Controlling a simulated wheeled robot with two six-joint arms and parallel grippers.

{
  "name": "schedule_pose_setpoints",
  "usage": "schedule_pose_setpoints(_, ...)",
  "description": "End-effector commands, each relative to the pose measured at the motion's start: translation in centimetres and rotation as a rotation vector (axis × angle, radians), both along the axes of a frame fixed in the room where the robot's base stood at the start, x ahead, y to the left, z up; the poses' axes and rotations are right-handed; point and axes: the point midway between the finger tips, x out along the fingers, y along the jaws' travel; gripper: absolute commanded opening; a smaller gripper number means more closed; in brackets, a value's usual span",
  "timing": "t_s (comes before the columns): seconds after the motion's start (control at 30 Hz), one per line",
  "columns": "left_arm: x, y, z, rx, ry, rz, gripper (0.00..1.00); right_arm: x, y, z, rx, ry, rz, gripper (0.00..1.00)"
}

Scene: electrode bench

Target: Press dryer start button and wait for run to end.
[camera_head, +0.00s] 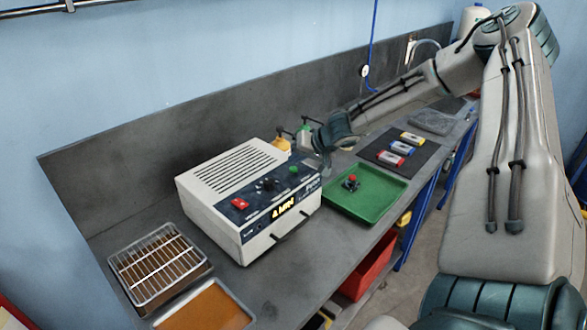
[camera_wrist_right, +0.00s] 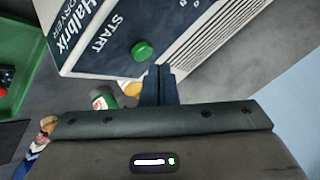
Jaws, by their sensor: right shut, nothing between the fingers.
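The dryer (camera_head: 215,200) is a white box with a dark front panel on the grey bench. Its panel bears a red switch (camera_head: 240,203), a black knob, a lit yellow display (camera_head: 283,207) and a green button (camera_head: 293,169). In the right wrist view the green button (camera_wrist_right: 142,50) sits beside the word START. My right gripper (camera_head: 322,163) is at the dryer's right side, close to the green button. In the right wrist view its fingers (camera_wrist_right: 159,82) are together, with their tips just short of the button; I cannot tell contact. My left gripper is not in view.
A green tray (camera_head: 375,205) with a small red-topped part lies right of the dryer. Small bottles (camera_head: 304,135) stand behind it. A dark mat (camera_head: 375,153) with coloured packs lies farther right. A wire rack (camera_head: 155,265) and an orange-brown tray (camera_head: 205,310) are at the left.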

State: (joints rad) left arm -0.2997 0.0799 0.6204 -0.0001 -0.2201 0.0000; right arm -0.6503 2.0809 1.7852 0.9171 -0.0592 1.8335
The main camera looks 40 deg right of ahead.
Motion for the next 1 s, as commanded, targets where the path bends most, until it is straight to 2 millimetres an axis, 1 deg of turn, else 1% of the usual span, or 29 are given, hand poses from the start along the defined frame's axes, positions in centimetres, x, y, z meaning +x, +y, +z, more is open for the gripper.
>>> schedule_pose_setpoints(0.27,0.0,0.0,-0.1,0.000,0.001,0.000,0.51,0.0,0.0,-0.1,0.000,0.000,0.000,0.00)
schedule_pose_setpoints(0.5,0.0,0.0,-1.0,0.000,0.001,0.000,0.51,0.0,0.0,-0.9,0.000,0.000,0.000,0.00)
schedule_pose_setpoints(1.0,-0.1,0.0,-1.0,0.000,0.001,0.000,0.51,0.0,0.0,-1.0,0.000,0.000,0.000,0.00)
